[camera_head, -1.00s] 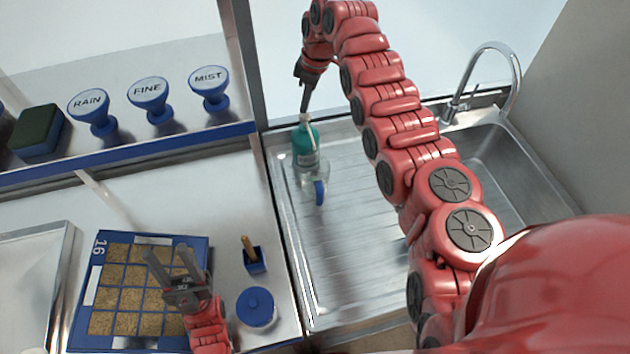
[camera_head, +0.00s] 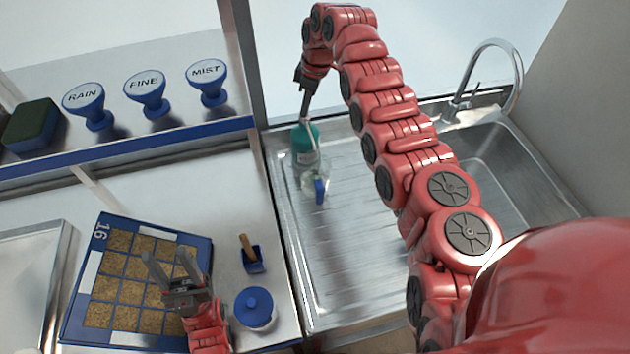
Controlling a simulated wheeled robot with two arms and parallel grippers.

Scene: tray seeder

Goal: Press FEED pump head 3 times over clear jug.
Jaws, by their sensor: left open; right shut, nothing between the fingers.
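A teal pump bottle (camera_head: 304,158) stands upright at the left end of the steel drainboard. Its label is too small to read. The clear jug (camera_head: 308,184), with a blue handle, stands just in front of it, by its spout side. My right gripper (camera_head: 304,116) is shut and empty, pointing down at the top of the bottle. Its fingertips are at the pump head and hide most of it; I cannot tell whether they touch. My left gripper (camera_head: 168,262) is open and empty over the seed tray (camera_head: 204,252).
A blue-lidded pot (camera_head: 254,309) and a small blue scoop (camera_head: 252,262) stand right of the tray. The RAIN (camera_head: 90,104), FINE (camera_head: 147,93) and MIST (camera_head: 208,82) heads and a sponge (camera_head: 32,125) are on the shelf. A tap (camera_head: 505,65) stands behind the sink.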

